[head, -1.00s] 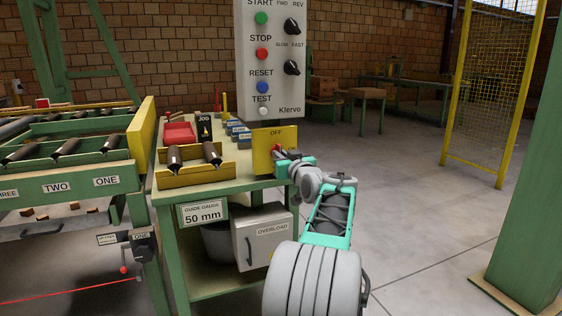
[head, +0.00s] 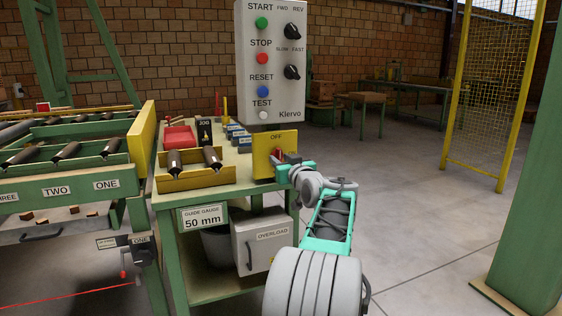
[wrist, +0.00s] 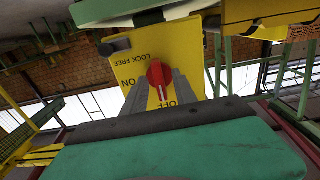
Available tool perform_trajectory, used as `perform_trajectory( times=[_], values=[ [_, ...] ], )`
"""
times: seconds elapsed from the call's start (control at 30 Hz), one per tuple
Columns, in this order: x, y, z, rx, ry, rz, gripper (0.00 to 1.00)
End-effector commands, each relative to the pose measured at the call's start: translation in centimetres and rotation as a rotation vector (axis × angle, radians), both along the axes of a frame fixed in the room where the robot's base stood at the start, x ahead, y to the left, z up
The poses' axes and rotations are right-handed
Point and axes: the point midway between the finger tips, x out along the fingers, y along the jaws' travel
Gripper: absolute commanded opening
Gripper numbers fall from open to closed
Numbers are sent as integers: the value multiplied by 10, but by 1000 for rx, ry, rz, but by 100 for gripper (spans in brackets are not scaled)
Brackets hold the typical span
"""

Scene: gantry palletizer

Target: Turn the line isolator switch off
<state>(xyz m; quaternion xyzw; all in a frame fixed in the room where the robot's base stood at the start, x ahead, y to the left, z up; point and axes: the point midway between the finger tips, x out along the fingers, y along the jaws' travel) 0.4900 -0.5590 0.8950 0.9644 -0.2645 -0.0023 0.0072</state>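The line isolator is a yellow plate (head: 262,164) marked OFF at the front right corner of the bench, with a red knob (head: 278,153). In the wrist view the plate shows upside down, with ON, OFF and LOCK FREE lettering. There the red knob (wrist: 158,76) has a white pointer mark that lies nearest the OFF lettering. My gripper (head: 288,160) is at the knob, reaching in from the right. Its grey fingers (wrist: 160,92) lie on either side of the knob. I cannot tell whether they press on it.
A grey control box (head: 272,75) with buttons and dials hangs just above the isolator. A white OVERLOAD box (head: 262,250) is below. Floor at right is open; a green post (head: 527,180) stands there.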

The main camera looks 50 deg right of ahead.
Motion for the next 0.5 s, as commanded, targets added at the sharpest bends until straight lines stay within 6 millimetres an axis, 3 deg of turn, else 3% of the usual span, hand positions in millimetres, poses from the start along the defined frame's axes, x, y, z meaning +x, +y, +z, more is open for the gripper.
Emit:
perform_trajectory(
  times=[0.33, 0.5],
  values=[
    [-53, 30, 3, 0, 0, -4, 34],
    [-66, 39, 0, 1, -1, -1, 34]
  ],
)
